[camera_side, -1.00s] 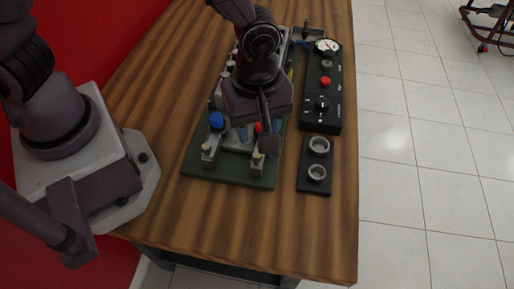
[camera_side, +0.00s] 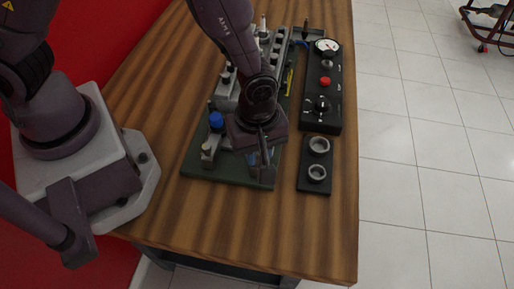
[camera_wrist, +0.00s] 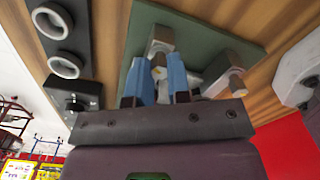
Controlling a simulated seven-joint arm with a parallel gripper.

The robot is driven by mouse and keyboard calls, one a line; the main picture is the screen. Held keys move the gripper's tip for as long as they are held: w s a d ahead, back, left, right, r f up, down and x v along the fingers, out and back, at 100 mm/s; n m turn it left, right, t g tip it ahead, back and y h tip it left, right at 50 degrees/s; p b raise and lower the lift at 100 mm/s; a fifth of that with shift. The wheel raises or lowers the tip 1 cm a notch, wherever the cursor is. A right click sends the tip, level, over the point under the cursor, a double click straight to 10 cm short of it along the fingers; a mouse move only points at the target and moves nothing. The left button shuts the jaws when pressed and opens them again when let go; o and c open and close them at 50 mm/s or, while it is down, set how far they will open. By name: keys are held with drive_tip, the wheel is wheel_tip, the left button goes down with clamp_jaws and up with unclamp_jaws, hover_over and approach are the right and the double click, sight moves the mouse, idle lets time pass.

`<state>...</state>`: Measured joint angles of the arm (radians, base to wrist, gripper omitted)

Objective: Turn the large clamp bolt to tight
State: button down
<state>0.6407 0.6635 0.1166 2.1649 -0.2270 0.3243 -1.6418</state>
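Two grey clamp blocks with brass-coloured bolts stand on the green base plate (camera_side: 228,178). In the wrist view one clamp bolt (camera_wrist: 158,66) shows between the blue fingers of my gripper (camera_wrist: 160,62), with its clamp block (camera_wrist: 160,35) just beyond. The fingers are apart with a small gap; I cannot tell whether they touch the bolt. The other clamp bolt (camera_wrist: 237,84) is to the right, outside the fingers. In the side view my gripper (camera_side: 262,178) hides the right clamp, and the left clamp (camera_side: 208,150) is in view. I cannot tell which bolt is larger.
A blue cap (camera_side: 216,120) stands behind the left clamp. A black holder with two grey rings (camera_side: 318,146) lies right of the plate, and a black control box with a gauge (camera_side: 325,90) is behind it. The front of the wooden table (camera_side: 260,235) is clear.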

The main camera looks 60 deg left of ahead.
drive_tip(key=shift+m, duration=0.4)
drive_tip(key=m, duration=0.2)
drive_tip(key=shift+m, duration=0.4)
drive_tip(key=m, duration=0.4)
drive_tip(key=shift+m, duration=0.3)
drive_tip(key=m, duration=0.3)
drive_tip(key=shift+m, duration=0.3)
drive_tip(key=m, duration=1.1)
drive_tip(key=shift+m, duration=0.4)
drive_tip(key=m, duration=0.6)
drive_tip(key=shift+m, duration=0.3)
